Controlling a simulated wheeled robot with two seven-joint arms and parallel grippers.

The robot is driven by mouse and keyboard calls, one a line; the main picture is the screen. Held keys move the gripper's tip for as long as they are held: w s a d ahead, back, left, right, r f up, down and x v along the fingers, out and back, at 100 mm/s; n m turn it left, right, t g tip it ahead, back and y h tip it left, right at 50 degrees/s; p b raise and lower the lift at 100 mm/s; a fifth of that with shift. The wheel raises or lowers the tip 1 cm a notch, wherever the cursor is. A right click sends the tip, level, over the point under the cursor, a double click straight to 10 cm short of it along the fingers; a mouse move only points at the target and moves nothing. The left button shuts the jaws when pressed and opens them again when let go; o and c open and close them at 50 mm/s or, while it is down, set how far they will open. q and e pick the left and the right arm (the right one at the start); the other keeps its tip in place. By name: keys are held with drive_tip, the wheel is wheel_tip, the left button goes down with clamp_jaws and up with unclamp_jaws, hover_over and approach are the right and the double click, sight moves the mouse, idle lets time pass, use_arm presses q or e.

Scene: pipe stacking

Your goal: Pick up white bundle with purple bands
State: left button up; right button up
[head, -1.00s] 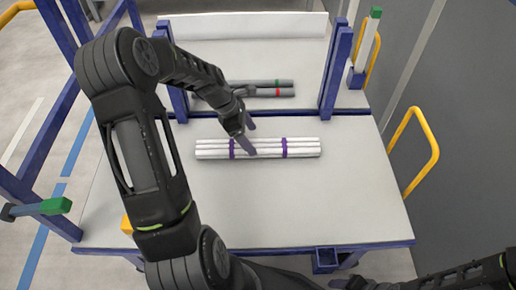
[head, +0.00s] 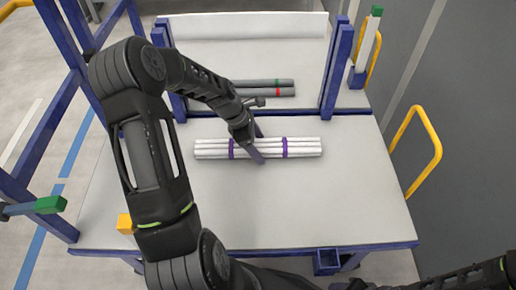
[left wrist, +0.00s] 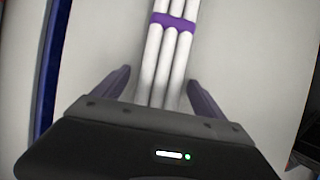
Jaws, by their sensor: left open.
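The white bundle with purple bands (head: 304,148) lies flat across the white table (head: 330,200). In the left wrist view the bundle (left wrist: 171,60) runs away from the gripper, with one purple band (left wrist: 173,21) in sight. My left gripper (head: 257,143) is over the bundle between its two purple bands. In the left wrist view the left gripper's fingers (left wrist: 160,85) are open, one on each side of the bundle, with gaps to both. My right gripper is not visible; only part of a dark arm shows at the lower right.
Blue posts (head: 333,70) stand at the table's rear. A yellow rail (head: 427,140) is at the right. The front of the table is clear.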

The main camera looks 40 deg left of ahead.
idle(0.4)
use_arm(q)
clamp_jaws()
idle(0.8)
